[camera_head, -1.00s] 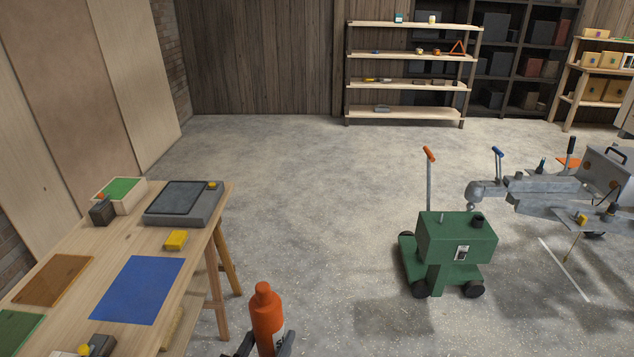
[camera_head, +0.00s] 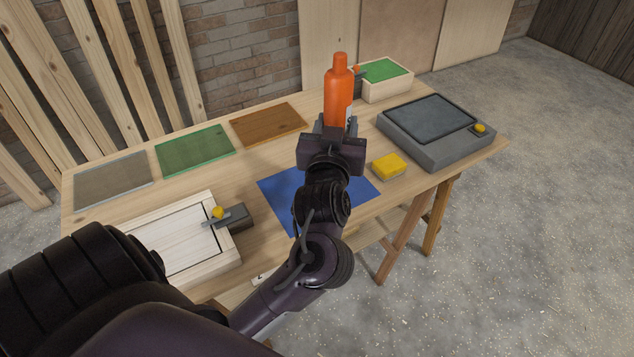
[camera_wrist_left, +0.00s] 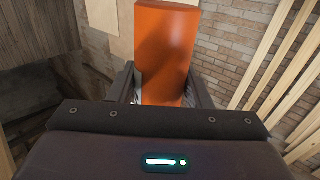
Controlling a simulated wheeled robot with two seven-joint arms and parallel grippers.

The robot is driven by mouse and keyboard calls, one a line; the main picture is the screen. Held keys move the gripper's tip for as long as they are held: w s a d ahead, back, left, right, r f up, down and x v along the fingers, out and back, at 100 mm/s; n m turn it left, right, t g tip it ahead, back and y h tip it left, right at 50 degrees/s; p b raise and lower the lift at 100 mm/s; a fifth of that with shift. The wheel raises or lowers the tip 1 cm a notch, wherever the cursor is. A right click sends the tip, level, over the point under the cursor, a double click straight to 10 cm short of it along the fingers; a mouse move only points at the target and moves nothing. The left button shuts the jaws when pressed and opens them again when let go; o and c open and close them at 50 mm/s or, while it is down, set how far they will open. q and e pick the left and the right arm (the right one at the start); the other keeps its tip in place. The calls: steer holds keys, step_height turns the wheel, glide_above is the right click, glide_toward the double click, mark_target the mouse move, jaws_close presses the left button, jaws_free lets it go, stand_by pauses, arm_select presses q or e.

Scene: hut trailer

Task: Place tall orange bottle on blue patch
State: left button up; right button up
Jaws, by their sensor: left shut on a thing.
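The tall orange bottle (camera_head: 338,92) is upright in my left gripper (camera_head: 338,128), which is shut on its lower part. In the head view it shows above and beyond the blue patch. The bottle's orange body also fills the middle of the left wrist view (camera_wrist_left: 165,55), between the two fingers. The blue patch (camera_head: 275,196) lies flat on the wooden table, partly hidden behind my left arm. I cannot tell the exact height of the bottle over the table. My right gripper is not in view.
On the table (camera_head: 410,194) are a yellow block (camera_head: 389,166), a grey tray device (camera_head: 440,140), a box with a green top (camera_head: 386,90), a framed board (camera_head: 175,250) with a dark clamp (camera_head: 237,217), and brown (camera_head: 268,124), green (camera_head: 195,151) and grey (camera_head: 112,180) patches. Planks lean behind.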

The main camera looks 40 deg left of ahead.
mark_target(331, 121)
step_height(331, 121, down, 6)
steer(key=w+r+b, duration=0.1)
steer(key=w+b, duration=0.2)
steer(key=b, duration=0.2)
arm_select(q)
steer(key=shift+n+g+y, duration=0.5)
steer(key=shift+n+y, duration=0.1)
steer(key=shift+y, duration=0.2)
steer(key=shift+w+a+f+b, duration=0.5)
steer(key=shift+f+b, duration=0.45)
steer(key=shift+f, duration=2.5)
steer(key=shift+w+a+f+b, duration=0.5)
steer(key=shift+f+b, duration=0.5)
steer(key=shift+f, duration=2.5)
steer(key=shift+w+a+f+b, duration=0.5)
steer(key=shift+f+b, duration=0.45)
steer(key=shift+f, duration=2.5)
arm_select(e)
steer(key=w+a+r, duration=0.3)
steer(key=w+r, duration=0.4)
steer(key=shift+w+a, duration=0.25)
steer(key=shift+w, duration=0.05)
arm_select(q)
steer(key=shift+f, duration=0.1)
steer(key=o, duration=1.2)
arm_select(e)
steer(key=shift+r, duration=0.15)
